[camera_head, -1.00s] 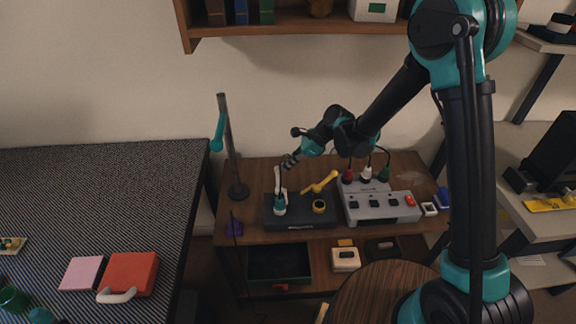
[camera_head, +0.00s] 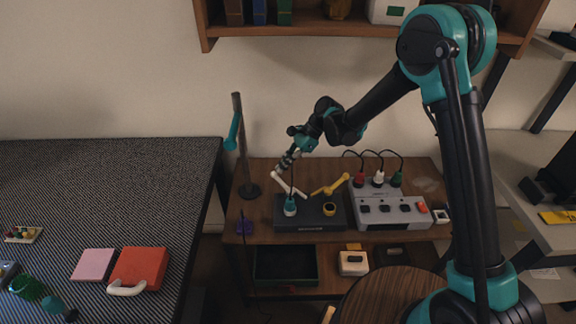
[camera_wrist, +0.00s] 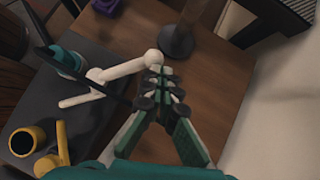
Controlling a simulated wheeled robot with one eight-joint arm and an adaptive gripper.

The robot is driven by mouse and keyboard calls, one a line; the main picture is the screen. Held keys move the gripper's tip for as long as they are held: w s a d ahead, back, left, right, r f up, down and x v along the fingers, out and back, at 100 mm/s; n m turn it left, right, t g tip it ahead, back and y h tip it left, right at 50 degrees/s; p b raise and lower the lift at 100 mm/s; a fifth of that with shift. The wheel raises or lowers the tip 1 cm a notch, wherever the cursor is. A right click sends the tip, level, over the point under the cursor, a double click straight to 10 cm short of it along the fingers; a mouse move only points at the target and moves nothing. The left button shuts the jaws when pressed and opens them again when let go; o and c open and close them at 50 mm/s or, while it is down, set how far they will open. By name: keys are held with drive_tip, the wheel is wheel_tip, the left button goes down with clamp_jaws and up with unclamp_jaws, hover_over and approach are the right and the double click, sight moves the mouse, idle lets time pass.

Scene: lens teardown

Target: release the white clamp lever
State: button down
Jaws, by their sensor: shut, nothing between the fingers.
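The white clamp lever (camera_head: 288,184) is on the black clamp base (camera_head: 312,222), tilted with its round-ended arm raised toward the upper left. It also shows in the wrist view (camera_wrist: 125,70), its round end right at my fingertips; I cannot tell if they touch. My gripper (camera_head: 284,164) is shut and empty, just above the lever's raised end. In the wrist view my gripper (camera_wrist: 160,74) has its green and black fingers together. A teal-and-white plug-like part (camera_head: 290,207) stands at the base's left, and a thin dark rod partly crosses the lever in the wrist view.
A yellow lever (camera_head: 331,187) and yellow ring (camera_head: 329,209) sit on the base's right side. A grey switch box (camera_head: 392,212) with cabled plugs stands to the right. A dark lamp post (camera_head: 243,150) stands at the left. Bare wood lies between the post and base.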

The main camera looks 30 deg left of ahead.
drive_tip(key=shift+s+a, duration=0.45)
drive_tip(key=shift+s, duration=0.15)
idle(0.4)
drive_tip(key=w+d+r, duration=0.3)
drive_tip(key=w+r, duration=0.5)
drive_tip(key=w, duration=0.1)
drive_tip(key=shift+w+r, duration=0.25)
drive_tip(key=shift+w, duration=0.15)
